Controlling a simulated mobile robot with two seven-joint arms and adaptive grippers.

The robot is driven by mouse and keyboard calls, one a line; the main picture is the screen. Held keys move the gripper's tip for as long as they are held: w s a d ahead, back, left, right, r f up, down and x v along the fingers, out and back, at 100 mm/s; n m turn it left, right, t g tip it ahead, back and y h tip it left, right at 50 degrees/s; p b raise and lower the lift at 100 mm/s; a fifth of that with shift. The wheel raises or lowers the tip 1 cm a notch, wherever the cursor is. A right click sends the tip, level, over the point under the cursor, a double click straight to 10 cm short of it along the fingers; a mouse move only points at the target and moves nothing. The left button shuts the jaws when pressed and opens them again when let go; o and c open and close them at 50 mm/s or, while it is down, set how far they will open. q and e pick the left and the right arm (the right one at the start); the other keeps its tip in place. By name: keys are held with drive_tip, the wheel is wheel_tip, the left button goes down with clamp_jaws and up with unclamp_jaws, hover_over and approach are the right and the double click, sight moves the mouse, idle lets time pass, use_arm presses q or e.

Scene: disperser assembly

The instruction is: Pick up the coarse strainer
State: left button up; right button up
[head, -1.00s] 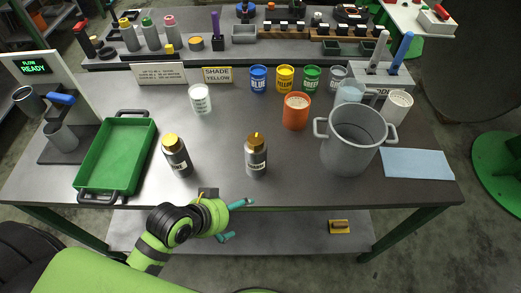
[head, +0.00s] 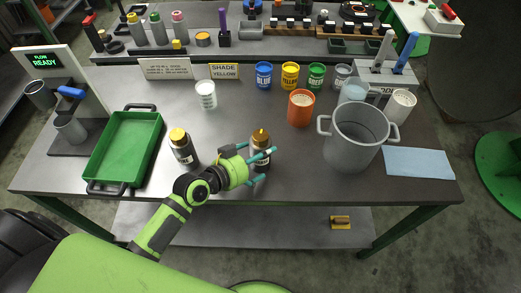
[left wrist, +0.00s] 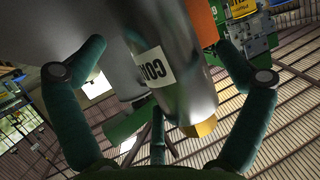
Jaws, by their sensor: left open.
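In the left wrist view the canister (left wrist: 180,82) fills the middle, with a white label of which only "CO" and part of another letter show. My left gripper (left wrist: 160,85) is open, with its teal fingers on either side of the canister. I cannot tell whether any finger touches it. A similar dark canister with a yellow cap (head: 184,150) stands to the left, its label too small to read. My right gripper is out of view.
A green tray (head: 91,166) lies at the left of the table. An orange cup (head: 300,112) and a large grey pot (head: 352,150) stand to the right. Several coloured paint cans, including a blue one (head: 264,76), line the back. A blue cloth (head: 420,163) lies far right.

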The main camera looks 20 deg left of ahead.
use_arm(q)
drive_tip(key=shift+x, duration=1.05)
drive_tip(key=c, duration=1.6)
drive_tip(key=shift+w+r, duration=0.1)
drive_tip(key=shift+r, duration=0.05)
drive_tip(key=shift+r, duration=0.1)
